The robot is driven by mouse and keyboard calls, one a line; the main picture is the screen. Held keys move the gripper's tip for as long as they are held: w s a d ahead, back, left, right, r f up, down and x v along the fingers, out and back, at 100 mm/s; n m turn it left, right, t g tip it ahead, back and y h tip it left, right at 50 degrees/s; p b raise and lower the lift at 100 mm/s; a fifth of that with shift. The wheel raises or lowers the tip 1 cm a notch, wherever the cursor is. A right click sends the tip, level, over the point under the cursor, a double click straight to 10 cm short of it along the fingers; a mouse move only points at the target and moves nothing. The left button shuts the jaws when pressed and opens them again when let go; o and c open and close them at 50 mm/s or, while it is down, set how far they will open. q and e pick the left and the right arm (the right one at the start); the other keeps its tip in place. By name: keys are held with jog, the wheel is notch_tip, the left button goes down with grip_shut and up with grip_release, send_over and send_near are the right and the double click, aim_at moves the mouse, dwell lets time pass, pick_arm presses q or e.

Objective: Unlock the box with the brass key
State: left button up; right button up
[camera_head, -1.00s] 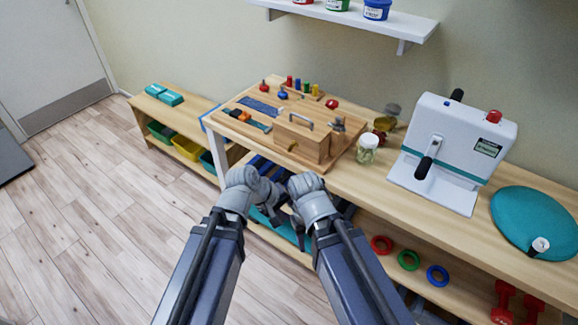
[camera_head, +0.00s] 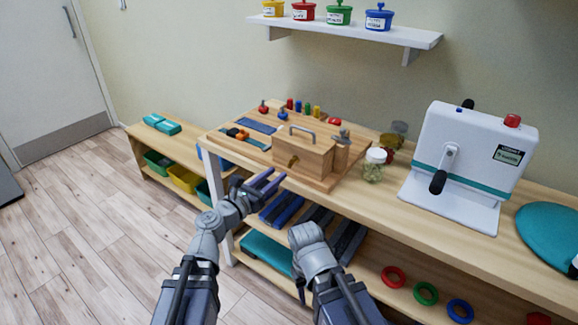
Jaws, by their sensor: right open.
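The wooden box (camera_head: 314,163) with a grey handle on top stands on a wooden activity board (camera_head: 325,184) on the bench. A small brass-coloured piece (camera_head: 292,161) shows on its front face; I cannot tell whether it is the brass key or a lock fitting. My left gripper (camera_head: 277,180) is open and empty, in front of the bench edge and below the box, its fingers pointing at the board. My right gripper (camera_head: 301,286) is lower, by the lower shelf; its fingers are mostly hidden by its wrist.
A glass jar (camera_head: 374,166) stands right of the board, near a white machine (camera_head: 462,165) with a black crank. Coloured rings (camera_head: 426,293) lie on the lower shelf. The floor at left is clear.

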aim_at(288, 165)
pick_arm(q)
jog(key=x, duration=0.7)
jog(key=shift+w+d, duration=0.15)
grip_shut()
dwell(0.3)
